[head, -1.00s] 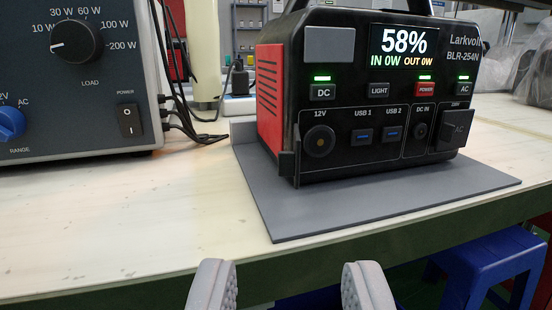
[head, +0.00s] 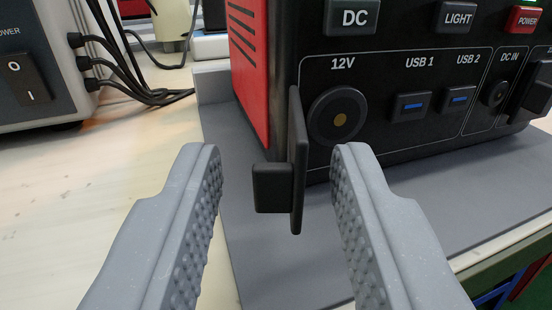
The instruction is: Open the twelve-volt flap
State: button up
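The black twelve-volt flap (head: 298,165) stands out from the front panel of the power station (head: 400,60), seen nearly edge-on, with a block-like tab on its left face. It is swung open at the left of the round 12V socket (head: 338,117), which is uncovered. My gripper (head: 277,160) is open and empty. In the picture its two grey ribbed fingers lie left and right of the flap, with gaps on both sides. I see no contact; how far the fingertips are from the flap in depth I cannot tell.
The power station stands on a grey mat (head: 225,190) on the pale bench. A grey instrument (head: 40,70) with black cables (head: 110,75) is at the left. The USB ports and DC IN socket lie right of the 12V socket. Open bench is at lower left.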

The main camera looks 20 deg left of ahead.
grip_shut()
jog(key=shift+a, duration=0.1)
jog(key=m+h+b, duration=0.1)
jog(key=a+m+h+b, duration=0.1)
jog(key=h, duration=0.1)
jog(key=shift+t+b, duration=0.3)
jog(key=shift+t, duration=0.1)
jog(key=shift+w+a+r+m+h+b, duration=0.1)
jog(key=shift+a+m+h+b, duration=0.3)
jog(key=shift+m+h, duration=0.65)
jog(key=shift+a+m+h, duration=0.15)
jog(key=shift+m+h, duration=0.1)
jog(key=shift+h, duration=0.7)
